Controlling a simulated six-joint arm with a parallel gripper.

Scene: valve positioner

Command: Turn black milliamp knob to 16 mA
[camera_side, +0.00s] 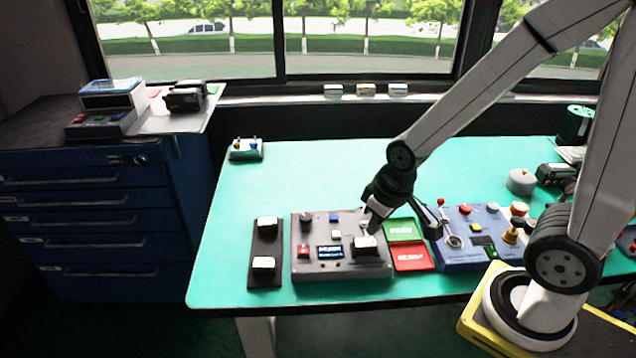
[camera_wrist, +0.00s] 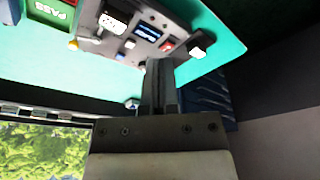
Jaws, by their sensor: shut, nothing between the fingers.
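A grey control box (camera_side: 345,268) stands on the green table. A dark round knob (camera_side: 305,218) is at its back left corner, with a smaller blue knob (camera_side: 334,217) to its right. I cannot read any pointer or scale on the knob. The box has a small lit display (camera_side: 330,252), whose text is too small to read. My gripper (camera_side: 373,228) is shut and empty, over the right part of the box and apart from the dark knob. In the wrist view, my gripper (camera_wrist: 160,66) overlaps the box's edge, and the knob cannot be made out there.
A white-topped block (camera_side: 365,245) sits on the box below my gripper. A dark strip with two white blocks (camera_side: 266,245) is at left. Green and red cards (camera_side: 410,256) and a blue panel with a lever (camera_side: 470,262) are at right. The table behind is mostly clear.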

